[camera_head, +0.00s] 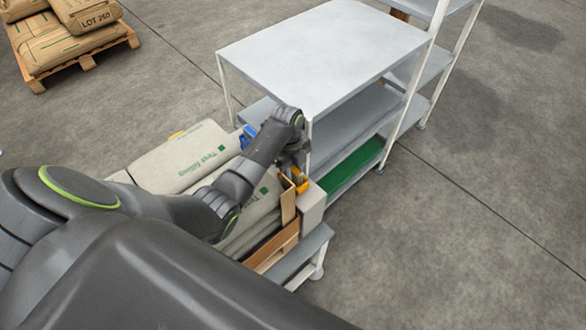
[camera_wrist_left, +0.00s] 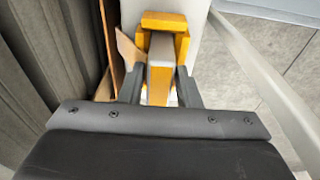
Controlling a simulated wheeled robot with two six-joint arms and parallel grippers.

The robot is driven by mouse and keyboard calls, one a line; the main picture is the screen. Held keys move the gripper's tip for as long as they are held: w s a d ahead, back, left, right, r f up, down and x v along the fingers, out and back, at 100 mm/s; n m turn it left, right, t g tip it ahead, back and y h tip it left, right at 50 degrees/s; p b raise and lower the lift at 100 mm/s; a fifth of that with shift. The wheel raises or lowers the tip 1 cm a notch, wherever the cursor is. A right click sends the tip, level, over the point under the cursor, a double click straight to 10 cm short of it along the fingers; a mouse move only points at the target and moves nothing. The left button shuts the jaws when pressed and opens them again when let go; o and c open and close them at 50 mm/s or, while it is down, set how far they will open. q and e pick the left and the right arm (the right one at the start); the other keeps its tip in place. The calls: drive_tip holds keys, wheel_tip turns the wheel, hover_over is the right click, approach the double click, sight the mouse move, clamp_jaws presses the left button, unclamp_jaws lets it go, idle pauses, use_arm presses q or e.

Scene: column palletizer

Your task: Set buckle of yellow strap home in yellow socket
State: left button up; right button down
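The yellow socket (camera_wrist_left: 164,21) sits on a pale block at the top of the left wrist view, its two prongs pointing towards my gripper. The buckle of the yellow strap (camera_wrist_left: 160,82), yellow with a grey face, lies between the fingers of my left gripper (camera_wrist_left: 160,88), which look closed on its sides. The buckle's far end is between the socket's prongs; I cannot tell how deep it sits. In the head view, my left gripper (camera_head: 298,172) is over the yellow socket (camera_head: 302,184) at the pallet's corner, partly hiding it. My right gripper is not in view.
Pale sacks (camera_head: 185,157) lie stacked on a wooden pallet beside my left arm. A grey and white shelf unit (camera_head: 325,50) with a green mat (camera_head: 352,168) stands close behind the gripper. A blue piece (camera_head: 247,135) shows beyond the forearm. Floor at right is clear.

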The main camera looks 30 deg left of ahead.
use_arm(q)
drive_tip(key=shift+o, duration=1.1)
wheel_tip(320, 180, up, 12)
drive_tip(key=a, duration=0.1)
drive_tip(key=shift+w+a, duration=0.25)
drive_tip(key=shift+r, duration=0.15)
